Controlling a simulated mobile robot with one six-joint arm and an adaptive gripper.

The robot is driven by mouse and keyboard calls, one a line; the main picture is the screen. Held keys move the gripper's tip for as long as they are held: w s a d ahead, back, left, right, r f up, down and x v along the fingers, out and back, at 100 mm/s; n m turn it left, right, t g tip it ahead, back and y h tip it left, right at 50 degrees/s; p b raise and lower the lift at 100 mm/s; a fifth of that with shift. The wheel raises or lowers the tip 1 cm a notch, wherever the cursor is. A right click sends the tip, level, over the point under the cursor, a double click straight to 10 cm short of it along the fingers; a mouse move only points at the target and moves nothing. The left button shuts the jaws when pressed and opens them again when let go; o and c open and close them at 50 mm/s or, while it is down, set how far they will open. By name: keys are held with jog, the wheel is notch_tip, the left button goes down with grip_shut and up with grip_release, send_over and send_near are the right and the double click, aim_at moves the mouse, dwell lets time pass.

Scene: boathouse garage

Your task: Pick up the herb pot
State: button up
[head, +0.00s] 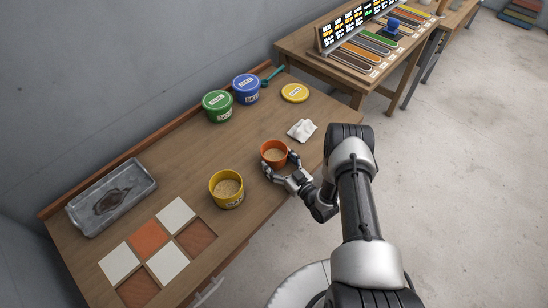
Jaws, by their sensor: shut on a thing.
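A small orange pot (274,151) with a tan filling stands near the front edge of the wooden table, upright. It seems to be the herb pot, but I see no readable label on it. My gripper (281,164) comes from the lower right, with a finger on either side of the pot, and is shut on it. The fingers hide the pot's lower front. I cannot tell whether its base touches the table.
A yellow tub (226,190) stands close on the left. A crumpled white cloth (301,130) lies behind, with a yellow lid (295,93), green tub (217,107) and blue tub (246,89) farther back. A metal tray (145,181) and tiles (119,264) lie left.

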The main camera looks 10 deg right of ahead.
jog(key=c, duration=0.4)
jog(key=shift+o, duration=0.2)
jog(key=shift+r, duration=0.1)
